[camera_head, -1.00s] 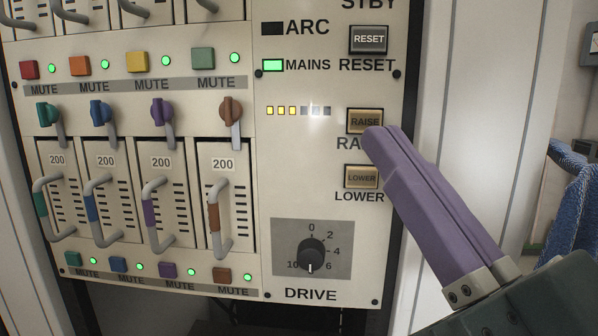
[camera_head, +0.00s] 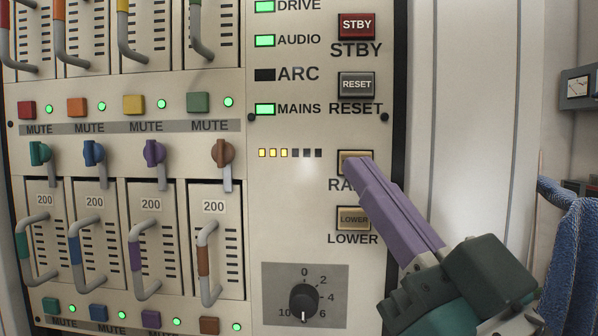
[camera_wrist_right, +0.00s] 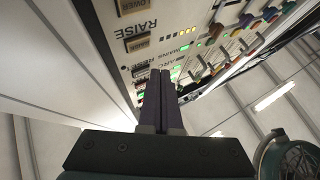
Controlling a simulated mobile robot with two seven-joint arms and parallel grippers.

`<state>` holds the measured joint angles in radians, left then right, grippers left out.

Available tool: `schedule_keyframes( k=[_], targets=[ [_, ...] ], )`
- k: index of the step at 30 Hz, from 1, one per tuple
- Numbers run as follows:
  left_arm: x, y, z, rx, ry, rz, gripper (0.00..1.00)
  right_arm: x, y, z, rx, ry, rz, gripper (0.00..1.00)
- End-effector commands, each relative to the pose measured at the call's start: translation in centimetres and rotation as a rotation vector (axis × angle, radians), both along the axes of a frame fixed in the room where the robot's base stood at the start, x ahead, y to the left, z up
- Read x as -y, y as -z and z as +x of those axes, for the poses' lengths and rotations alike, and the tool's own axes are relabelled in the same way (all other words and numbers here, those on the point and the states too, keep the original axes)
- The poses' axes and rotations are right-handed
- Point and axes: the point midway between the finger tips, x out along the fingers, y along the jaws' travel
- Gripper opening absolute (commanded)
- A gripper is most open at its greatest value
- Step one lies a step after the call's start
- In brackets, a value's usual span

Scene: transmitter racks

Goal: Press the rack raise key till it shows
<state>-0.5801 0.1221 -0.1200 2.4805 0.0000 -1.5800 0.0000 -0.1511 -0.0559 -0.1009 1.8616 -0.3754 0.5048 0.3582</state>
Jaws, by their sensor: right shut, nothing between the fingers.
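The RAISE key (camera_head: 345,157) is a small amber key on the cream rack panel, with its lower right part and some of its label hidden behind my right gripper. My right gripper (camera_head: 356,168) has long purple fingers, shut together and empty, with the tips in front of the key. I cannot tell whether they touch it. The key also shows in the right wrist view (camera_wrist_right: 138,44), beyond the fingertips (camera_wrist_right: 160,73). The lamp row (camera_head: 284,153) beside the key has three yellow lamps lit and the rest dark. My left gripper is not in view.
The LOWER key (camera_head: 352,218) sits just below and the RESET key (camera_head: 356,85) above, with the red STBY key (camera_head: 356,26) higher. The DRIVE knob (camera_head: 304,297) is lower down. Handles and levers stick out at left. Blue cloth (camera_head: 572,250) hangs at right.

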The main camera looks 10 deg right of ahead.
Motion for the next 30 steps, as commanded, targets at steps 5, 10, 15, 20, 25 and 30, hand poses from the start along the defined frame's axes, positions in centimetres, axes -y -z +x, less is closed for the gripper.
schedule_keyframes(
  k=[5, 10, 15, 20, 25, 30],
  targets=[
    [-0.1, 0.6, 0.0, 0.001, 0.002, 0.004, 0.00, 0.5, 0.1, 1.8, 0.001, 0.000, -0.001, 0.00],
    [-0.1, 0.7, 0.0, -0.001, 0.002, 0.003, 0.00, 0.7, 0.1, 2.5, -0.001, 0.000, 0.000, 0.00],
    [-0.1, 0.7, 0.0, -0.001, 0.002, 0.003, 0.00, 0.7, 0.0, 2.6, -0.002, 0.000, 0.000, 0.00],
    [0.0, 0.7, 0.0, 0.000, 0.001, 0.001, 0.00, 0.7, 0.0, 2.6, -0.001, 0.000, 0.000, 0.00],
    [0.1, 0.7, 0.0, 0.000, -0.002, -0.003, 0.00, 0.7, 0.0, 2.6, -0.001, 0.000, 0.000, 0.00],
    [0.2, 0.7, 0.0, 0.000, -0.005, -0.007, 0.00, 0.7, 0.0, 2.6, -0.001, -0.001, 0.001, 0.00]
  ],
)
